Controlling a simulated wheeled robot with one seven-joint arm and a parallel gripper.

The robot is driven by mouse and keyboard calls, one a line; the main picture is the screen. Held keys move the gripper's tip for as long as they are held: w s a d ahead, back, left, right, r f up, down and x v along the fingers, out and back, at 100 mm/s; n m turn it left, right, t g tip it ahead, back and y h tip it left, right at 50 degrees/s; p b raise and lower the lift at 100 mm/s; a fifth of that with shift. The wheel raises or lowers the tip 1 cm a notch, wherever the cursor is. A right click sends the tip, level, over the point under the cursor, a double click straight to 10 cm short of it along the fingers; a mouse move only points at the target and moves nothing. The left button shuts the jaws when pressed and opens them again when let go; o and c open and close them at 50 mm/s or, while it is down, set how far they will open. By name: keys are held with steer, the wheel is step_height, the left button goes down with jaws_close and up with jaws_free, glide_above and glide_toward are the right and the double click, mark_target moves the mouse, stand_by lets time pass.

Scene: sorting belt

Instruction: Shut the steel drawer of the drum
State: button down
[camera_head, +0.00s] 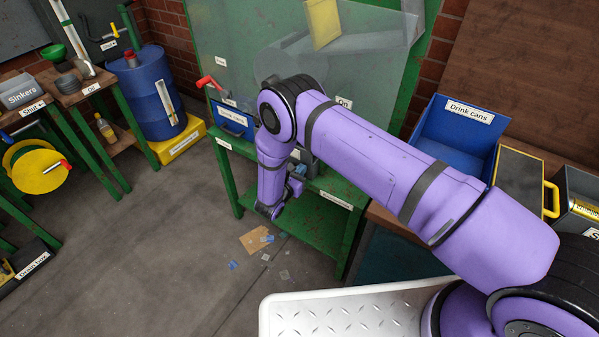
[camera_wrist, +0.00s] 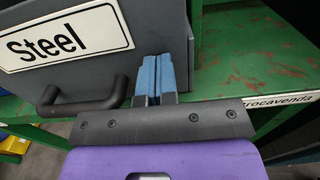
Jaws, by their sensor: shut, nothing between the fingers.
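The steel drawer shows in the wrist view as a grey front panel (camera_wrist: 150,25) with a white "Steel" label and a dark bar handle (camera_wrist: 85,100) low on it. My gripper (camera_wrist: 158,58) is shut and empty. Its blue fingertips are right of the handle, at the lower right part of the front; I cannot tell whether they touch it. How far out the drawer stands I cannot tell.
The green stand (camera_head: 330,227) has a lower shelf. A blue drink cans drawer (camera_head: 230,122) is at its left, and a blue drink cans bin (camera_head: 450,150) stands right. A blue barrel (camera_head: 150,92) is at left. Scraps (camera_head: 256,240) lie on the otherwise clear floor.

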mark_target(309, 161)
steer(key=x, duration=0.3)
steer(key=shift+w+d, duration=0.25)
steer(key=shift+w, duration=0.05)
steer(key=shift+w+d+r, duration=0.15)
steer(key=shift+w+d, duration=0.2)
steer(key=shift+w, duration=0.1)
steer(key=v, duration=1.4)
steer(key=shift+s+a, duration=0.25)
